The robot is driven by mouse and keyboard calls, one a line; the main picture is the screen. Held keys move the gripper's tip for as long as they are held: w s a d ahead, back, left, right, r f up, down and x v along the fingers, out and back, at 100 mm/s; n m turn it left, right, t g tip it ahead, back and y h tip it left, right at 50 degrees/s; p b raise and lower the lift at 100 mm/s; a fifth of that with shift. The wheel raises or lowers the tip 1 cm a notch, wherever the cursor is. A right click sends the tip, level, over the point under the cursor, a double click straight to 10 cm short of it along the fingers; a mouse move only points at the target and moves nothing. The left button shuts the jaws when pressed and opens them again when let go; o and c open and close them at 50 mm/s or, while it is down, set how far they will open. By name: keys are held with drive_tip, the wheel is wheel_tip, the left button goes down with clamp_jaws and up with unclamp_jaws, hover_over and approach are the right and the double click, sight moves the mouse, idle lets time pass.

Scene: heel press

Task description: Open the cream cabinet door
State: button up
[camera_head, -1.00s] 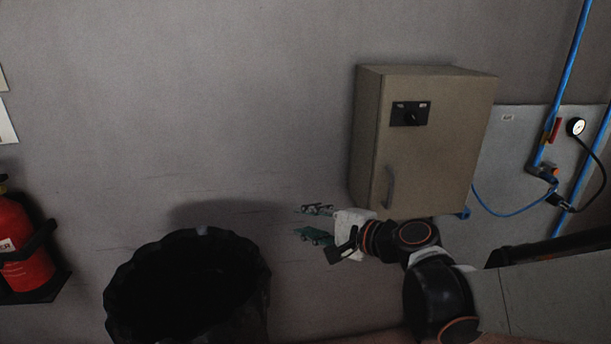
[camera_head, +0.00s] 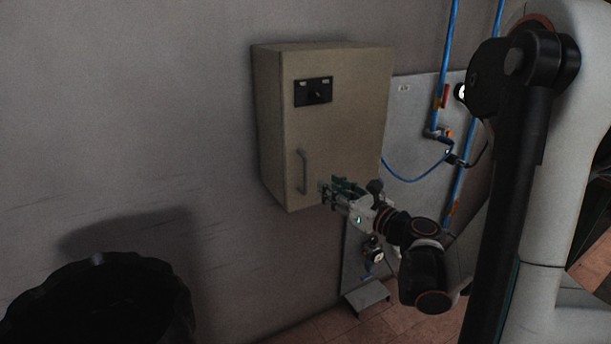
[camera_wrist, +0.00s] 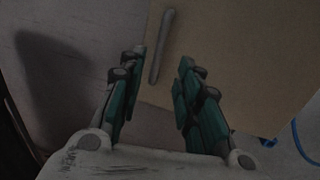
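The cream cabinet (camera_head: 350,120) hangs on the wall with its door shut. A black switch plate (camera_head: 313,92) sits high on the door, and a vertical grey handle (camera_head: 303,171) is low on its left side. My gripper (camera_head: 326,190) is in front of the lower door, just right of and slightly below the handle, and hides part of the door's bottom edge. In the wrist view the handle (camera_wrist: 161,46) shows beyond the fingertips, toward the left finger. My gripper's green-padded fingers (camera_wrist: 153,75) are apart with nothing between them.
A black bin (camera_head: 95,300) stands at the lower left. A grey wall panel (camera_head: 410,110) with blue pipes (camera_head: 446,60) and a gauge is right of the cabinet. A small metal step (camera_head: 366,297) is below. The wall left of the cabinet is clear.

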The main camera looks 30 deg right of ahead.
sight(307, 175)
drive_tip(key=b+x, duration=0.2)
drive_tip(key=x, duration=0.9)
clamp_jaws()
